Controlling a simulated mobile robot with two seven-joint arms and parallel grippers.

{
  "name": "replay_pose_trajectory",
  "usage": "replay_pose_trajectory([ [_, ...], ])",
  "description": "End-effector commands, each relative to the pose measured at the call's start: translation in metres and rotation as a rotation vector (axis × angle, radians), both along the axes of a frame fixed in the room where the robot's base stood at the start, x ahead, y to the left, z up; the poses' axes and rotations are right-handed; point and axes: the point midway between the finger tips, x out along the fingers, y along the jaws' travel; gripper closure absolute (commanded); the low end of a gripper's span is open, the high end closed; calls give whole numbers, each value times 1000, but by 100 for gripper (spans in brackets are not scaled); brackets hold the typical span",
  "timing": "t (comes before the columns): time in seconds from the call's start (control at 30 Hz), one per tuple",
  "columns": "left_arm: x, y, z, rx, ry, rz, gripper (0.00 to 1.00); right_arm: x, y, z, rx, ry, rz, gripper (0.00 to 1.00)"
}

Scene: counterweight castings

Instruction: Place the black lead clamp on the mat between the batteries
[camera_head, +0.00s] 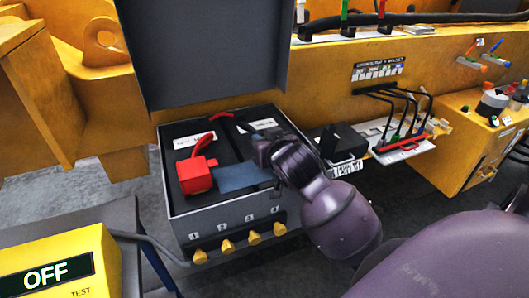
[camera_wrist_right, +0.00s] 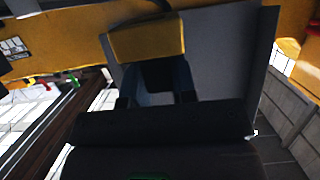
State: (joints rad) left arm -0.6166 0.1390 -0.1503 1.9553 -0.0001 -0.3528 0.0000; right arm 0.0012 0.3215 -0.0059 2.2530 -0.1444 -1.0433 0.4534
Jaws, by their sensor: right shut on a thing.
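The blue-grey mat (camera_head: 238,178) lies in the open grey battery case (camera_head: 188,212), across the gap between the two dark batteries. The left battery (camera_head: 178,156) has a white label, and the right battery (camera_head: 240,118) is partly behind my arm. The red lead clamp (camera_head: 196,176) sits at the front left, beside the mat. My right gripper (camera_head: 266,154) is over the mat's right end, shut on a dark thing, apparently the black lead clamp (camera_wrist_right: 166,72). The clamp is mostly hidden in the head view. Whether it touches the mat cannot be told. My left gripper is not in view.
The case's grey lid (camera_head: 205,50) stands open behind it. Yellow knobs (camera_head: 227,246) line its front. A yellow tester reading OFF (camera_head: 55,270) stands at lower left. A black block (camera_head: 338,143) and a rack with black leads (camera_head: 402,145) stand right of the case.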

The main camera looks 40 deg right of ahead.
Motion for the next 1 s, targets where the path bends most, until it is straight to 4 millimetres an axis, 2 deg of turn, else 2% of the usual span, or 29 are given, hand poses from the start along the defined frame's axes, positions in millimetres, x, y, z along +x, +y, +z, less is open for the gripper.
replay_pose_trajectory([
  [0.1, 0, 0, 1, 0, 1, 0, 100, 0, 0, -19, 0, 5, -1, 100],
  [0.23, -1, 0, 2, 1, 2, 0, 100, -1, 0, -33, -1, 4, -2, 100],
  [0.73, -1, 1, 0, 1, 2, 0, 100, 0, 0, -40, 0, 2, 0, 100],
  [0.77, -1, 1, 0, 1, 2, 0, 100, 0, 0, -40, 1, 3, 0, 73],
  [0.9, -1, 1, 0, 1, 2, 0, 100, 0, 0, -40, 0, 2, 0, 52],
  [1.0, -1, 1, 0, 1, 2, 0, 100, 0, 0, -40, 0, 2, 0, 49],
])
